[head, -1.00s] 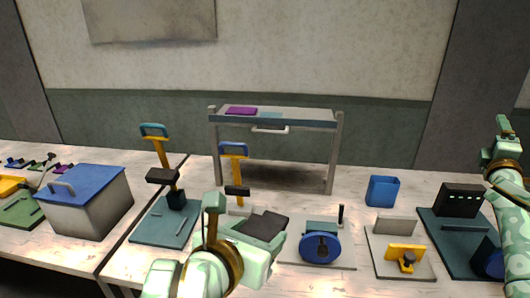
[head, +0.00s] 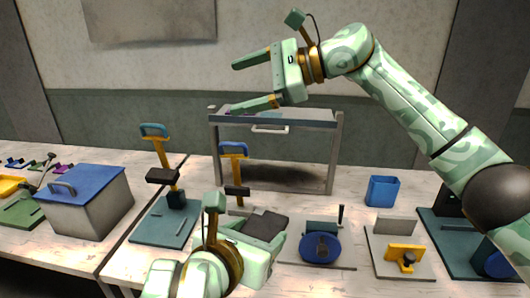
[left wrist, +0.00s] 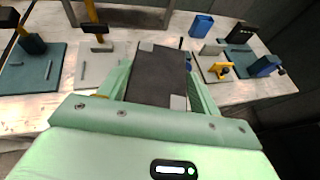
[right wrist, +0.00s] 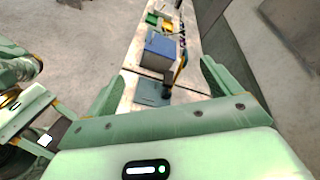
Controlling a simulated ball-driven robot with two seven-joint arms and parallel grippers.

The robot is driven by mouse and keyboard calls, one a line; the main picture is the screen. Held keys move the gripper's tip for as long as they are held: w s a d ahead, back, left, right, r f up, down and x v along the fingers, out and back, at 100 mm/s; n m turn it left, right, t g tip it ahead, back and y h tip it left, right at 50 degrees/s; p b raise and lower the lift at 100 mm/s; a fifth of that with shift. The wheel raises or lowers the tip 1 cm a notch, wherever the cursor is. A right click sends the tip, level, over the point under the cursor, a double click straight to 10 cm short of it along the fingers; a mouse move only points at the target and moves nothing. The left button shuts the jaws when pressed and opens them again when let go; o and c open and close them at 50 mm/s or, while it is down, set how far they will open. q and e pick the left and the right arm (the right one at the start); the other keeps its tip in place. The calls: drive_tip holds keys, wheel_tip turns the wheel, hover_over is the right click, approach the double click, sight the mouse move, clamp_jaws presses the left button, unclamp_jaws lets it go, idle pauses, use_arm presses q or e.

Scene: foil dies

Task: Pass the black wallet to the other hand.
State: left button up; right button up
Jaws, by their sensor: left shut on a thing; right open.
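The black wallet (head: 265,224) is a flat dark rectangle held above the table's front edge in the head view. My left gripper (head: 262,240) is shut on it. In the left wrist view the wallet (left wrist: 157,75) lies between the two fingers and sticks out past them. My right gripper (head: 255,81) is open and empty, high up in front of the shelf and wall, its fingers pointing left. In the right wrist view its fingers (right wrist: 160,85) are wide apart with nothing between them. The right gripper is well above the wallet and apart from it.
A grey shelf frame (head: 325,124) stands behind on the table. A grey box with a blue lid (head: 92,205) is at the left. Presses on teal bases (head: 160,228), a blue wheel device (head: 319,247), a blue cup (head: 383,191) and a yellow-handled device (head: 404,255) crowd the table.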

drive_tip(key=s+a+f+n+g+h, duration=0.2)
drive_tip(key=s+a+f+n+h, duration=0.1)
drive_tip(key=s+n+h, duration=0.15)
use_arm(q)
drive_tip(key=shift+a, duration=0.1)
use_arm(e)
drive_tip(key=n+h, duration=0.4)
drive_tip(key=h, duration=0.6)
hover_over(264, 217)
wheel_tip(264, 217, down, 6)
wheel_tip(264, 217, down, 12)
drive_tip(key=shift+d+r, duration=0.1)
